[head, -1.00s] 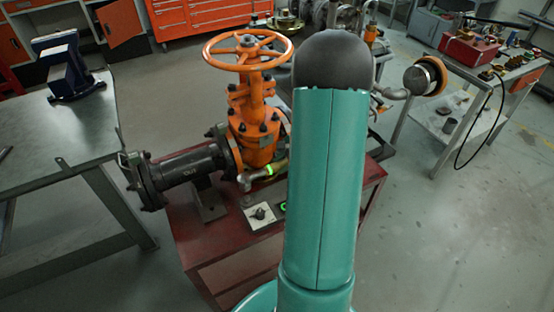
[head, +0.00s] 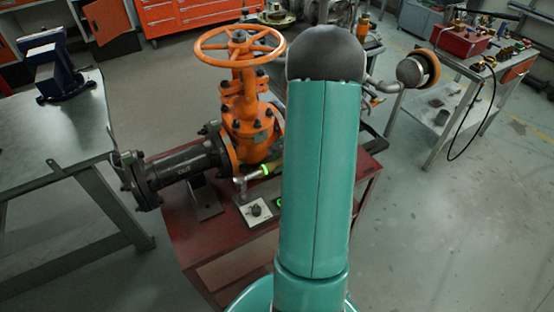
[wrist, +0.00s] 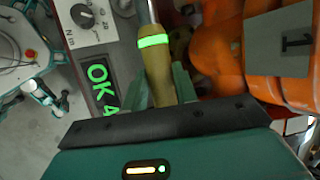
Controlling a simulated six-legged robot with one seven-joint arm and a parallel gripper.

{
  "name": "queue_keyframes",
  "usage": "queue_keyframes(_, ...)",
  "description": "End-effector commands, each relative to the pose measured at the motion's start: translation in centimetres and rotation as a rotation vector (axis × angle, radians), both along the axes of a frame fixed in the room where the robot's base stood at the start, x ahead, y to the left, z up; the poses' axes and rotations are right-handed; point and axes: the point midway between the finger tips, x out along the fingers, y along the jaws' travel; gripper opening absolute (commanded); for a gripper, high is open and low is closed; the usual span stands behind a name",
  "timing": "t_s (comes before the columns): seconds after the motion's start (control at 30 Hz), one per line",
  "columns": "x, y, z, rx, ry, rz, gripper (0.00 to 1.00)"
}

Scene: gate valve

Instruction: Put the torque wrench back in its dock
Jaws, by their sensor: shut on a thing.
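The torque wrench has a tan handle (wrist: 159,75) with a glowing green ring; a metal shaft leads up out of the wrist view. In the head view its handle and ring (head: 266,170) show between the orange valve and my arm, with its metal head at the left end, above the red bench. My gripper (wrist: 160,88) is shut on the handle, one teal finger on each side. In the head view my gripper is hidden behind my own arm. I cannot make out the dock in either view.
The orange gate valve (head: 246,120) with its handwheel (head: 240,46) and black flanged pipe (head: 182,163) stands on the red bench (head: 215,238). A dial panel (wrist: 90,18) and a green "OK" display (wrist: 103,87) lie beside the handle. A grey table (head: 50,140) stands left.

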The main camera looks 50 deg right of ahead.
Motion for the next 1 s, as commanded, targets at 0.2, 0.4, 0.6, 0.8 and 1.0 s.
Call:
queue_keyframes(0.2,0.2,-0.1,-1.3,0.000,-0.001,0.000,0.00)
queue_keyframes(0.4,0.2,0.0,-2.6,0.000,-0.001,0.001,0.00)
queue_keyframes(0.6,0.3,0.0,-3.8,0.000,-0.002,0.002,0.00)
queue_keyframes(0.8,0.3,-0.1,-4.8,-0.001,-0.002,0.000,0.00)
queue_keyframes(1.0,0.2,0.0,-5.3,-0.001,-0.002,0.001,0.00)
